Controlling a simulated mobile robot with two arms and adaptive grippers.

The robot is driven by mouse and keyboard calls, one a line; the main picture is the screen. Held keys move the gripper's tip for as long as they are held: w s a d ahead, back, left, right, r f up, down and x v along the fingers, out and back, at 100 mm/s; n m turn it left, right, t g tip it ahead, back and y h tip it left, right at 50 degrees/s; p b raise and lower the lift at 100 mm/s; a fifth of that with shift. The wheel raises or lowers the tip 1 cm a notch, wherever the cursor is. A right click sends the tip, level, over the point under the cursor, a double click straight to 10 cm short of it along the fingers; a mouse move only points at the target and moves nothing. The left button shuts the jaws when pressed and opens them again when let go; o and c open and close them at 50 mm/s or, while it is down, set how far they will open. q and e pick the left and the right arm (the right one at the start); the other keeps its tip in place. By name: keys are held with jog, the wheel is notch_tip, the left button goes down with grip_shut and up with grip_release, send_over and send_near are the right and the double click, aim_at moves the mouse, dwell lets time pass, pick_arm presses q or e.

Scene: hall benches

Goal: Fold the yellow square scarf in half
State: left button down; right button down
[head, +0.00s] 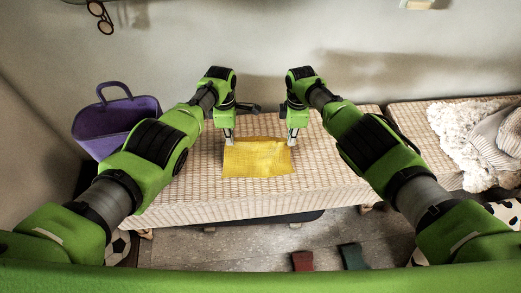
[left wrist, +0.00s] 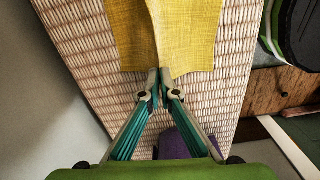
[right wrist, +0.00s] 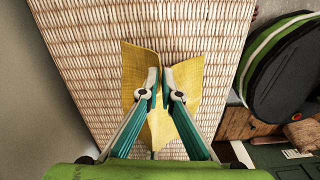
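The yellow scarf (head: 258,161) lies on the woven bench (head: 185,203), near its middle. My left gripper (head: 229,143) is at the scarf's far left corner, and my right gripper (head: 292,142) is at its far right corner. In the left wrist view the fingers are together on the scarf's edge (left wrist: 190,35), which creases between them. The head view does not show clearly how high the far edge is held.
A purple bag (head: 112,123) stands left of the bench. A second woven bench (head: 408,118) on the right holds a fluffy cream cloth (head: 462,135). A wall runs close behind. The bench surface around the scarf is clear.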

notch_tip(320, 180, up, 10)
jog(key=p, duration=0.9)
jog(key=shift+w+a, duration=0.1)
